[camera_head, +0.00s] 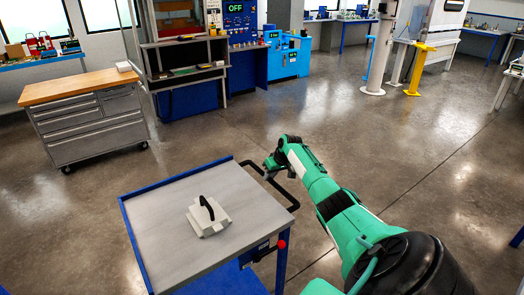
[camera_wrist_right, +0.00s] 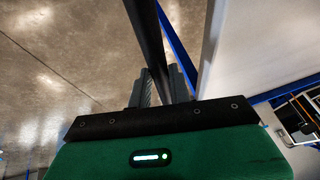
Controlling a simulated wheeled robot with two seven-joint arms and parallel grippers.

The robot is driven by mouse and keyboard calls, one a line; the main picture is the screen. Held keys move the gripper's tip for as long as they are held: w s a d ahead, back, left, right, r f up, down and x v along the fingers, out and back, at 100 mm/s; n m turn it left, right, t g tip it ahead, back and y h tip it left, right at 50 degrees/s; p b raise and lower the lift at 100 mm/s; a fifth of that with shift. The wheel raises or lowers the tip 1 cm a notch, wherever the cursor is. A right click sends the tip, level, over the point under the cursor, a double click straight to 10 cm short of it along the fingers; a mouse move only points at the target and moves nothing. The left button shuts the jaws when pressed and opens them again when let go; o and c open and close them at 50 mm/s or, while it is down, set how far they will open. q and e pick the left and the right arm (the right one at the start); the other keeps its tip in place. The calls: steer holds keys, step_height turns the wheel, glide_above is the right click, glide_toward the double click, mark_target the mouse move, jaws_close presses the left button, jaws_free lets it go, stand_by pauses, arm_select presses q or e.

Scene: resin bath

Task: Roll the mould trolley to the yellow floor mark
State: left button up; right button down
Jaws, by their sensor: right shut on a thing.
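The mould trolley (camera_head: 162,228) stands in the lower left of the head view, with a blue frame and a grey top. A pale block with a black handle (camera_head: 208,217), perhaps the mould, sits on its top. A black push bar (camera_head: 283,193) sticks out from the trolley's right side. My right gripper (camera_head: 271,168) is shut on the far end of this bar. In the right wrist view the bar (camera_wrist_right: 147,40) runs between the fingers of the gripper (camera_wrist_right: 161,88). My left gripper is not in view. I see no yellow mark on the floor.
A wood-topped drawer cabinet (camera_head: 90,117) on castors stands beyond the trolley at left. Blue machines (camera_head: 287,58) line the back. A yellow post (camera_head: 416,72) and a white column (camera_head: 380,50) stand at back right. The middle floor is clear.

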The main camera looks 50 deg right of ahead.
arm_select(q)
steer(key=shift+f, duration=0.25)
arm_select(e)
steer(key=shift+s+d, duration=0.1)
steer(key=shift+d, duration=0.35)
steer(key=c, duration=1.3)
jaws_free()
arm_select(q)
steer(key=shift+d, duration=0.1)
arm_select(e)
steer(key=shift+a, duration=0.1)
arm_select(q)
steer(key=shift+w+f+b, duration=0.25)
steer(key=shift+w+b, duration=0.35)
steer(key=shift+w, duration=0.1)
arm_select(e)
steer(key=v, duration=1.4)
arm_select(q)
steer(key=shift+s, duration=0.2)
arm_select(e)
steer(key=shift+f, duration=0.1)
